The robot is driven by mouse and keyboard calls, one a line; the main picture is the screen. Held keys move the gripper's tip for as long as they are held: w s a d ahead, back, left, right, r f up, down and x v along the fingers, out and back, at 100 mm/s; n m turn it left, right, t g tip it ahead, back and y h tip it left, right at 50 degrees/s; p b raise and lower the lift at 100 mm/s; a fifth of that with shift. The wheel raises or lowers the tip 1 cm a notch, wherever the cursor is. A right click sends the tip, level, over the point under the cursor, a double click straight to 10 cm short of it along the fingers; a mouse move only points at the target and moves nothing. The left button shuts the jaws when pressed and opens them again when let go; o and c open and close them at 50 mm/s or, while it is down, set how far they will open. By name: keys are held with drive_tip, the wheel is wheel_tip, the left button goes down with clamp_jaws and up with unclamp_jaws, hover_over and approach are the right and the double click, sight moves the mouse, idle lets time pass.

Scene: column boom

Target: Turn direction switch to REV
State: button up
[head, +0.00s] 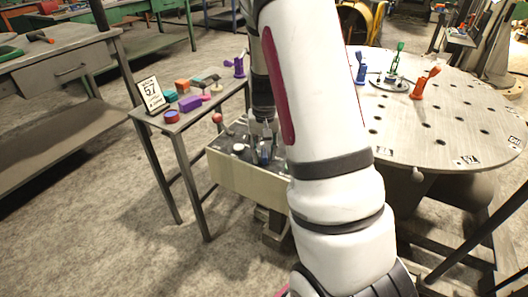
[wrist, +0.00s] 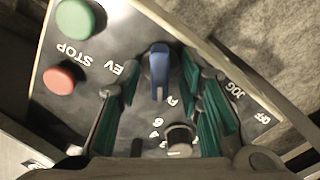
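The control panel (wrist: 118,35) shows upside down in the wrist view, with upside-down lettering: STOP, a partly hidden word ending in EV, and JOG. A blue switch lever (wrist: 159,78) sits at its middle, pointing down the picture, the EV lettering to its left. My gripper (wrist: 161,66) is open, its teal-padded fingers on either side of the lever, with visible gaps and nothing held. The fingers hide parts of the labels. In the head view my gripper (head: 262,130) is over the box (head: 240,177) carrying the panel; my arm hides its right part.
A green button (wrist: 75,19), a red button (wrist: 59,78) and a black knob (wrist: 180,139) are near the lever. Left of the box stands a small table (head: 186,121) with blocks and a sign. A round perforated table (head: 440,125) is at the right.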

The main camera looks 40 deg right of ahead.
clamp_jaws()
drive_tip(key=m+p, duration=0.2)
drive_tip(key=m, duration=0.1)
drive_tip(key=shift+r+m, duration=0.15)
drive_tip(key=shift+m, duration=0.15)
drive_tip(key=m+p, duration=0.1)
drive_tip(key=m, duration=0.2)
drive_tip(key=shift+d+m+p, duration=0.1)
drive_tip(key=shift+m+p, duration=0.2)
drive_tip(key=m+p, duration=0.1)
drive_tip(key=m, duration=0.2)
drive_tip(key=shift+m+p, duration=0.85)
drive_tip(key=shift+m, duration=0.95)
